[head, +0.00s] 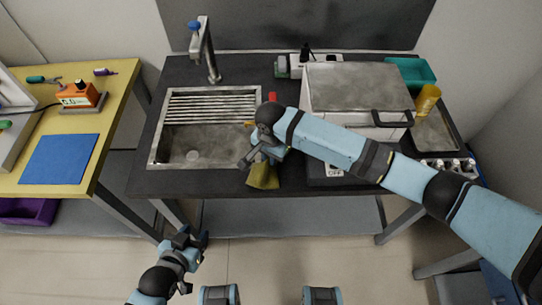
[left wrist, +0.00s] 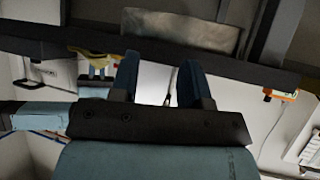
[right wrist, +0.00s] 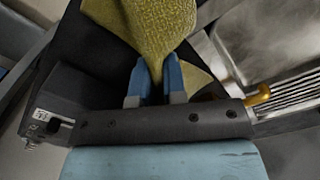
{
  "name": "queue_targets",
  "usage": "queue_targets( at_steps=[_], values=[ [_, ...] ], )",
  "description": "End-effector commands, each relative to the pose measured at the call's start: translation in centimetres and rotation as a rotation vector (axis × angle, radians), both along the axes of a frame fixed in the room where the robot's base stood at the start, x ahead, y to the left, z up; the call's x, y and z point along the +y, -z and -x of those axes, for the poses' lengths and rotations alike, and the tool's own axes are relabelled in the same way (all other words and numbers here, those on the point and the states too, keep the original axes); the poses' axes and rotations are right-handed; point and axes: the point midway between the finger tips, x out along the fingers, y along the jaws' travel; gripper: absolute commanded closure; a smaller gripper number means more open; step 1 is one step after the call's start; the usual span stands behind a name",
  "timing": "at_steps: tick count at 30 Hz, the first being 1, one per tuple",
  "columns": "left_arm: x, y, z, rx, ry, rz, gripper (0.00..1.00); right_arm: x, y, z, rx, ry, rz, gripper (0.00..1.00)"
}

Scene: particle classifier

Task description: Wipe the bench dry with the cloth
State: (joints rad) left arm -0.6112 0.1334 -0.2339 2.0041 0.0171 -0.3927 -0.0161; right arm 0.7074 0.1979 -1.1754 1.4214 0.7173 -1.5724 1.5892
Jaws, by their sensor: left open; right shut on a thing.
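A yellow cloth (head: 263,176) hangs from my right gripper (head: 262,158) at the front edge of the dark bench (head: 225,181), just right of the sink. In the right wrist view the cloth (right wrist: 150,28) is pinched between the blue fingertips of my right gripper (right wrist: 156,80) and spreads out beyond them. Part of the bench under the cloth and arm is hidden. My left gripper (head: 184,240) is open and empty, low in front of the bench. In the left wrist view my left gripper (left wrist: 163,85) has its fingers apart with nothing between them.
The sink (head: 190,145) with a drain rack and tap (head: 207,50) is left of the cloth. A yellow table (head: 115,110) is at the left.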

Motion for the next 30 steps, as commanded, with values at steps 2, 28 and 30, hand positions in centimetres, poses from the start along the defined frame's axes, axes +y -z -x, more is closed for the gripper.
queue_targets(
  at_steps=[2,28,30],
  values=[
    [0.0,-2.8,0.0,-0.01,0.002,-0.005,0.57,0.0,-2.6,0.0,0.001,0.001,-0.002,1.0],
    [1.1,-10.7,0.6,-0.002,-0.012,-0.024,0.57,0.0,-10.3,0.0,-0.001,0.0,-0.001,1.0],
    [1.1,-10.7,0.6,-0.003,-0.012,-0.023,0.57,0.0,-10.3,0.0,-0.001,0.0,-0.001,1.0]
  ],
)
